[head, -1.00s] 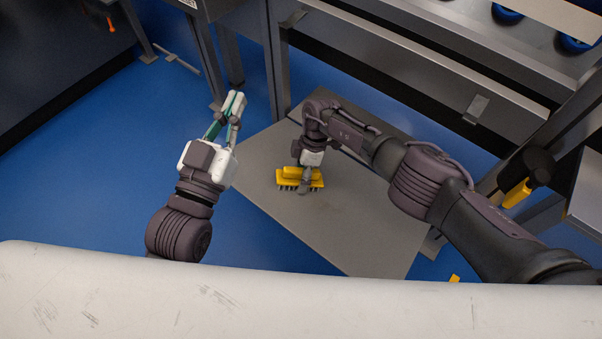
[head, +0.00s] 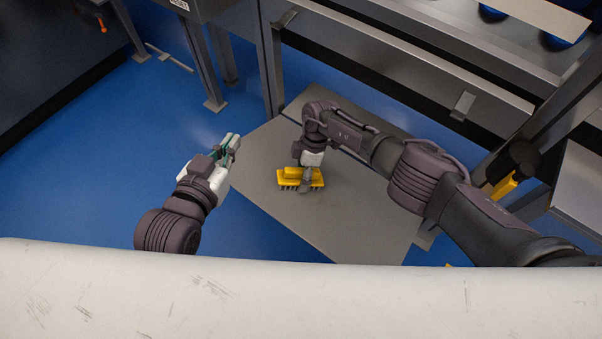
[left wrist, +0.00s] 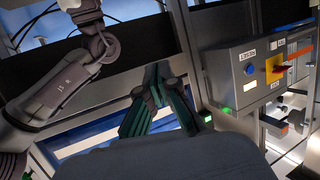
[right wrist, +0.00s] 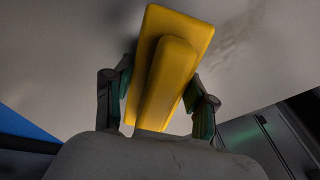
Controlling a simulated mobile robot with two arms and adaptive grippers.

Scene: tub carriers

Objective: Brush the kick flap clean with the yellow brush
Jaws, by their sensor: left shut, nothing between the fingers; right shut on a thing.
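The yellow brush (head: 290,173) is in my right gripper (head: 305,183), bristles down, over the grey kick flap (head: 335,220). It looks to be at the flap's surface; I cannot tell whether the bristles press on it. In the right wrist view the brush's yellow back and grip (right wrist: 170,75) lie between the fingers. Beyond it the pale flap surface (right wrist: 255,60) carries a faint darker smudge (right wrist: 232,38). My left gripper (head: 233,140) is shut and empty, near the flap's left edge. Its fingertips are together in the left wrist view (left wrist: 158,72).
A metal frame leg (head: 269,65) stands behind the flap. A steel beam (head: 420,72) runs above its far edge. A control box (left wrist: 262,70) shows in the left wrist view. Blue floor (head: 90,175) is open at the left.

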